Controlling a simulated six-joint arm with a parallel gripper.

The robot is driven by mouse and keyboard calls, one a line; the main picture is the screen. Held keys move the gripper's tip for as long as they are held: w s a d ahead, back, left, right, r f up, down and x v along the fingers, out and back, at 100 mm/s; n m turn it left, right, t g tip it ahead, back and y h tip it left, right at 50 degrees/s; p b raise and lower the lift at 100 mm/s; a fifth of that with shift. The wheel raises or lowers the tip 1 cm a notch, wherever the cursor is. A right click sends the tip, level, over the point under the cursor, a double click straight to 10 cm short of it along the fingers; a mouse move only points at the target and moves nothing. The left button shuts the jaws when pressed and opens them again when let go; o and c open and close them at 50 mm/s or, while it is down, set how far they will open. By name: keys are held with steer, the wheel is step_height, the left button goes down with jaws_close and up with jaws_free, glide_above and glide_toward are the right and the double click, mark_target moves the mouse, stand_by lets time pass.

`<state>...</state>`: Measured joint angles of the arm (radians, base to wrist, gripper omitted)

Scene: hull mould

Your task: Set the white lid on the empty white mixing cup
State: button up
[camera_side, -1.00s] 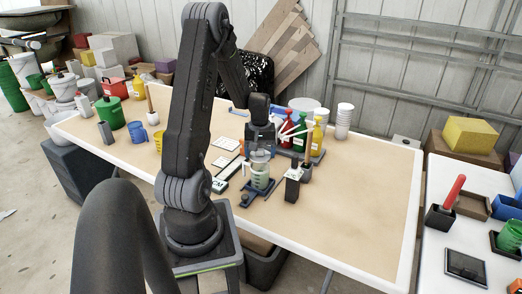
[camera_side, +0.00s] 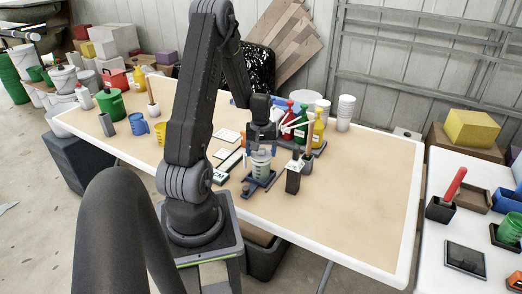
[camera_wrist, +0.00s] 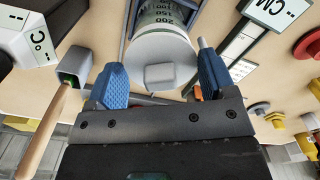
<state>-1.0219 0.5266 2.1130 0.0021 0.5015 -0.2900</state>
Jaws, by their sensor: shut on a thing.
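The white lid (camera_wrist: 180,52), with a square knob on top, is between the blue fingers of my gripper (camera_wrist: 160,80) in the wrist view. My gripper is shut on it. The clear-looking white mixing cup (camera_wrist: 165,15), marked with printed volume lines, is just beyond the lid. In the side view the cup (camera_side: 261,166) stands upright on a small dark-blue stand, and my gripper (camera_side: 262,148) is right above it. The lid is at the cup's mouth, but I cannot tell whether it touches the rim. The cup's inside is hidden.
The bench's right side (camera_side: 365,190) is clear.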

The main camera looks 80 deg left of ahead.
steer(key=shift+f, duration=0.4)
stand_by(1.0)
steer(key=o, duration=0.8)
steer(key=shift+o, duration=0.2)
steer(key=shift+r, duration=0.1)
steer(key=shift+r, duration=3.45)
